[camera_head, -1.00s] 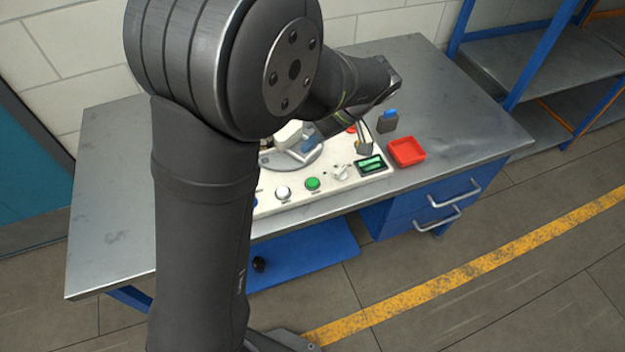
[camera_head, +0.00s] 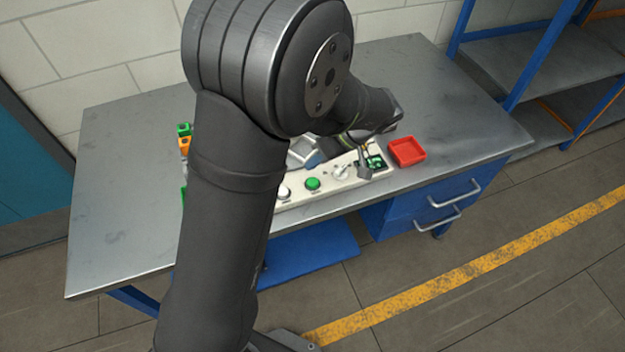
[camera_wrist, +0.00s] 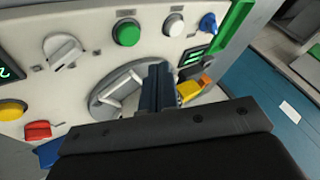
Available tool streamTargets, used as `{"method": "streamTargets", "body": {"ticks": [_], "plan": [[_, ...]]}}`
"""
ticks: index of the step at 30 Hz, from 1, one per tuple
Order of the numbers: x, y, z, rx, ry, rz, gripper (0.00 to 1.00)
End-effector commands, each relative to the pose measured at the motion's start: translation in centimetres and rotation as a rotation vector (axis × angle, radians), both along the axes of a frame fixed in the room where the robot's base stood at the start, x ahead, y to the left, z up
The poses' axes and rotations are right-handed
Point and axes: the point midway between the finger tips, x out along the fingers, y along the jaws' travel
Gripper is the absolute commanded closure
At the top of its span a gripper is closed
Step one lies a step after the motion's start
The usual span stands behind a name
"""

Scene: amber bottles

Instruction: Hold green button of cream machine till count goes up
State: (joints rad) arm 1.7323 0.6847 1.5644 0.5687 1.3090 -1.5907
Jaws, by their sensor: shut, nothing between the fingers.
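The cream machine (camera_head: 300,196) lies on the bench, partly hidden behind my arm. Its green button (camera_head: 313,184) is uncovered at the front edge and also shows in the wrist view (camera_wrist: 127,32). A display (camera_head: 376,162) sits at the machine's right end, partly covered by my gripper. In the wrist view this display (camera_wrist: 8,70) is cut by the left edge; its digit looks like a 2. My gripper (camera_head: 364,174) is shut and empty, above the panel to the right of the green button. Its fingers (camera_wrist: 157,70) appear in front of the round dial in the wrist view.
A white knob (camera_wrist: 62,50) and a white button (camera_wrist: 173,24) flank the green button. A blue switch (camera_wrist: 208,22) is farther right. A red tray (camera_head: 407,151) stands right of the machine.

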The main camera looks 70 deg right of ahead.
Motion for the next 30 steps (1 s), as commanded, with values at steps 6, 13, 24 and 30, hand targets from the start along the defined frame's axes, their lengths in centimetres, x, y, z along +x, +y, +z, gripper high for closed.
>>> {"method": "streamTargets", "body": {"ticks": [6,13,24,30], "plan": [[0.0,0.0,-2.7,0.002,-0.001,0.0,1.0],[0.0,0.0,-3.8,0.001,0.0,0.0,1.0],[0.0,0.0,-3.9,0.0,0.0,0.0,1.0],[0.0,0.0,-3.9,0.0,0.0,0.0,1.0]]}}
